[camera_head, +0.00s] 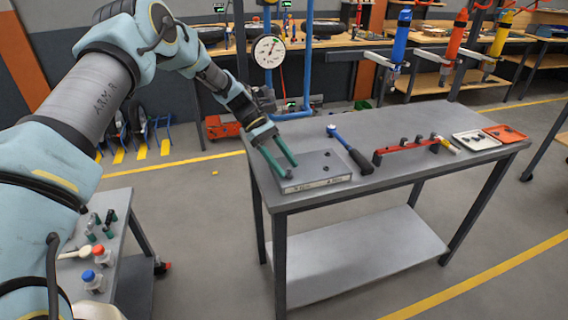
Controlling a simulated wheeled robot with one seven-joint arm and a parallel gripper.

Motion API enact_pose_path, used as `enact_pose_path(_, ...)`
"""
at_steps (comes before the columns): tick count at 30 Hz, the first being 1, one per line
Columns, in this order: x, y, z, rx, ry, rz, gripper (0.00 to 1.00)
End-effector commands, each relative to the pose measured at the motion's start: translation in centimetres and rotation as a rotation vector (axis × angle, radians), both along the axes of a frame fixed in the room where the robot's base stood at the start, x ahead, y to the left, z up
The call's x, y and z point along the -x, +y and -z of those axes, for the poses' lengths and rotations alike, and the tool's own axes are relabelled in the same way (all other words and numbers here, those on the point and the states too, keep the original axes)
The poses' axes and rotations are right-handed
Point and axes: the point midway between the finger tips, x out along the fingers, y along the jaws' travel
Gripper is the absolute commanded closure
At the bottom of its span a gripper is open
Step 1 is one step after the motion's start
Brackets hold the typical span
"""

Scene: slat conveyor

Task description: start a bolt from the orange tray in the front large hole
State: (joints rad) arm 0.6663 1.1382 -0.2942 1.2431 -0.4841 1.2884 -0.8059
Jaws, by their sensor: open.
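A grey metal block (319,172) with dark round spots on top lies at the left end of the steel table. I cannot tell at this size which spots are holes or which is the front large one. My gripper (289,170) is open, its two green fingers pointing down over the left part of the block. I see nothing between the fingers; whether the tips touch the block is unclear. The orange tray (507,134) lies at the table's far right end, well away from my gripper, with small dark pieces in it, too small to make out.
A white tray (476,140) lies beside the orange tray. A blue-and-black wrench (349,148) and a red rack (402,149) lie between block and trays. Hanging tools, the nearest a blue one (401,36), are behind the table. A side table (121,215) holds small items at lower left.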

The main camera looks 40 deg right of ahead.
Motion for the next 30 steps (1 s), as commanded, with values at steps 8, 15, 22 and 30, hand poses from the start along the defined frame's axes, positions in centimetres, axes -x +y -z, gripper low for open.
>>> enact_pose_path(8, -1.2, 0.1, -0.7, 0.003, -0.003, -0.002, 0.41)
enact_pose_path(15, -4.7, 0.9, -3.5, 0.003, -0.004, -0.003, 0.41)
enact_pose_path(22, -7.3, 1.5, -6.1, 0.002, -0.002, -0.001, 0.41)
enact_pose_path(30, -8.1, 1.7, -7.0, 0.000, 0.000, 0.000, 0.41)
